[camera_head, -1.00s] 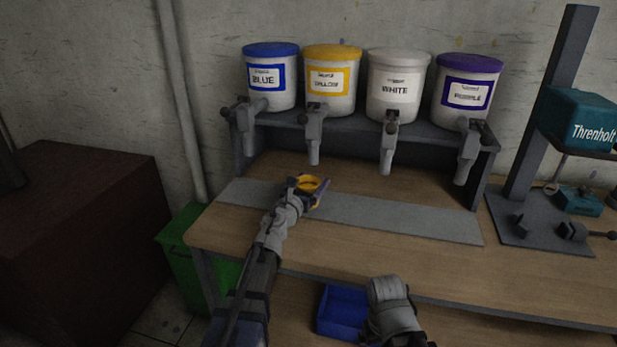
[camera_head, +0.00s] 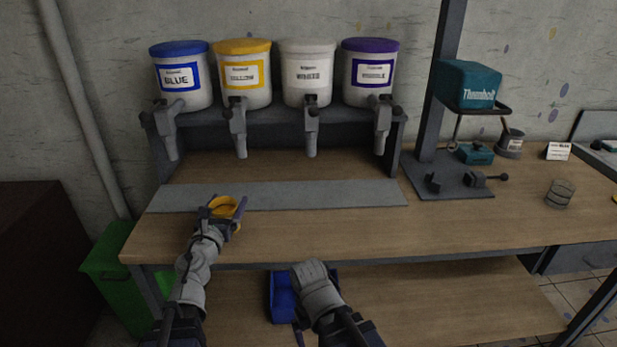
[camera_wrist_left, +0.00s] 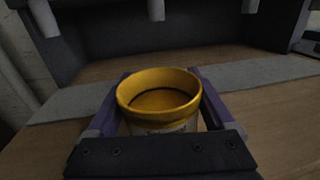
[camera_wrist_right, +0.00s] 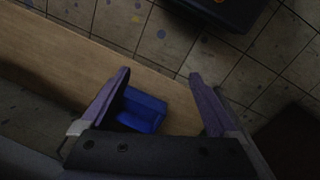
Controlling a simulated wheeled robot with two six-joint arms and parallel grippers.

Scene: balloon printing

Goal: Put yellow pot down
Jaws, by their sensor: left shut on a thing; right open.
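The yellow pot (camera_head: 226,207) has a yellow rim and is held in my left gripper (camera_head: 224,212) above the front part of the workbench (camera_head: 300,232). In the left wrist view the pot (camera_wrist_left: 160,97) sits upright between the two purple fingers, which press on its sides. Its lower part is hidden by the gripper. I cannot tell whether its base touches the bench. My right gripper is low in front of the bench in the head view, its fingers hidden there. In the right wrist view it (camera_wrist_right: 165,90) is open and empty, above a blue bin (camera_wrist_right: 142,108).
Blue, yellow, white and purple paint tubs (camera_head: 243,75) stand on a rack with taps above a grey strip (camera_head: 320,194). A teal machine (camera_head: 468,84) on a stand is to the right. A green bin (camera_head: 118,275) stands left. The bench's middle front is clear.

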